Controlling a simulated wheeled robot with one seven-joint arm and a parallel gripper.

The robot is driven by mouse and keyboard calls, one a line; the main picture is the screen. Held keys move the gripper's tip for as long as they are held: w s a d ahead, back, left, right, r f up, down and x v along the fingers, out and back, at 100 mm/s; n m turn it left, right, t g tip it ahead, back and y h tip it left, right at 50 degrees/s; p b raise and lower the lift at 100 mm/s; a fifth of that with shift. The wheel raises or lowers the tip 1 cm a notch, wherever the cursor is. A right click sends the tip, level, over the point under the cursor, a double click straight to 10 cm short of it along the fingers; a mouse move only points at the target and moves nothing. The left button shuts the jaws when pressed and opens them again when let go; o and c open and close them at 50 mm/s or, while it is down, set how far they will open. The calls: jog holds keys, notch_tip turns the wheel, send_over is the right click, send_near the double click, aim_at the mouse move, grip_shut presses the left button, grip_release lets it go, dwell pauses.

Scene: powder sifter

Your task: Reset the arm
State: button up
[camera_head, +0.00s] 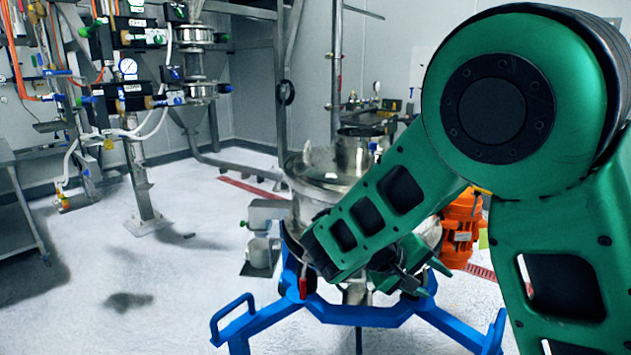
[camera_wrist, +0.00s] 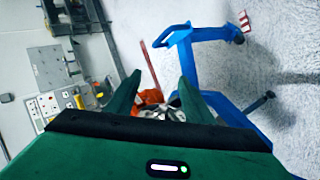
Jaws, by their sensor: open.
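My green arm reaches in from the right in the head view and covers part of the steel sifter (camera_head: 318,178). My gripper (camera_head: 428,278) is at the end of the arm, in front of the sifter and above the blue frame (camera_head: 357,314). In the wrist view my gripper (camera_wrist: 158,90) shows two green fingers spread apart with nothing held between them. The blue frame (camera_wrist: 180,37) also shows in the wrist view, beyond the fingers. The orange motor (camera_head: 460,228) stands behind my arm in the head view, partly hidden by it.
Piping with gauges and valves (camera_head: 130,95) stands at the left back. A metal table (camera_head: 15,205) is at the left edge. The pale floor (camera_head: 110,270) at the left front is clear. A wall control panel (camera_wrist: 45,70) shows in the wrist view.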

jog(key=s+d+m+g+y, duration=0.4)
jog(key=s+d+m+y, duration=0.1)
jog(key=s+d, duration=0.9)
jog(key=s+r+m+y, duration=0.2)
jog(key=s+y, duration=0.3)
jog(key=s, duration=1)
jog(key=shift+d+r+m, duration=0.25)
jog(key=shift+d+m, duration=0.2)
jog(key=shift+m, duration=0.25)
jog(key=shift+w+f, duration=0.25)
jog(key=shift+w, duration=0.35)
jog(key=shift+s, duration=0.1)
